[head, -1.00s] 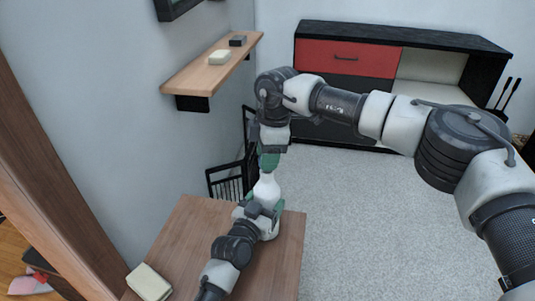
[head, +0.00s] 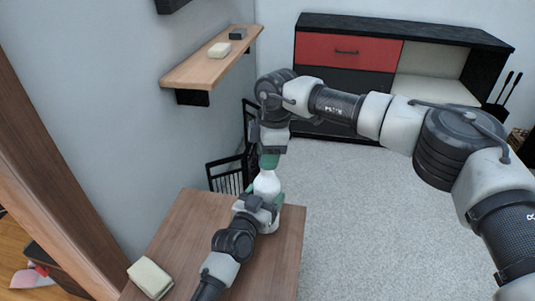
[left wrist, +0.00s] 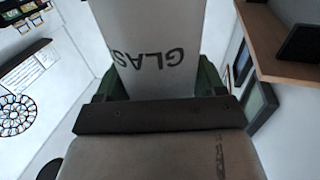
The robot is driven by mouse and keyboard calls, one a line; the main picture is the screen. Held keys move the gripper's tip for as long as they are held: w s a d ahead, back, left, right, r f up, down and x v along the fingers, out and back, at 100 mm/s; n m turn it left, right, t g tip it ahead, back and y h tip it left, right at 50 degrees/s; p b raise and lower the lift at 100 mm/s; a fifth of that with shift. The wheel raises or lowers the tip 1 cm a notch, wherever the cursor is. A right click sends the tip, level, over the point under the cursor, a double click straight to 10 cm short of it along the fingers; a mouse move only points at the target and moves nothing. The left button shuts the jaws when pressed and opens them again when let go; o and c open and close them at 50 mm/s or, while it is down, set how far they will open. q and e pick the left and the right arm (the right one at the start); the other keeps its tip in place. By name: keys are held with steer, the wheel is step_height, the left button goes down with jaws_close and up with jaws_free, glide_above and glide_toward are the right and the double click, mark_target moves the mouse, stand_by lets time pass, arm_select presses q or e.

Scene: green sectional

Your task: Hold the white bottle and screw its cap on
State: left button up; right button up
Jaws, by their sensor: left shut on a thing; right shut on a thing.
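In the left wrist view the bottle (left wrist: 150,45) shows printed letters "GLAS", between the green fingers of my left gripper (left wrist: 155,88). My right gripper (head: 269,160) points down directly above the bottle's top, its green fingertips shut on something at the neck. The cap is hidden by those fingers, so I cannot tell how it sits on the bottle.
A cream block (head: 150,278) lies at the table's near left. A wooden wall shelf (head: 205,65) holds a cream block (head: 220,49) and a dark block (head: 238,34). A black cabinet with a red drawer (head: 346,53) stands behind. The floor right of the table is clear.

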steer(key=shift+f, duration=0.55)
arm_select(q)
steer(key=c, duration=0.4)
steer(key=shift+c, duration=0.2)
arm_select(e)
steer(key=m, duration=0.6)
steer(key=shift+m+t, duration=0.3)
steer(key=shift+t, duration=0.1)
steer(key=o, duration=0.9)
steer(key=shift+r, duration=0.15)
step_height(320, 180, up, 4)
steer(key=shift+r, duration=0.15)
steer(key=shift+c, duration=0.3)
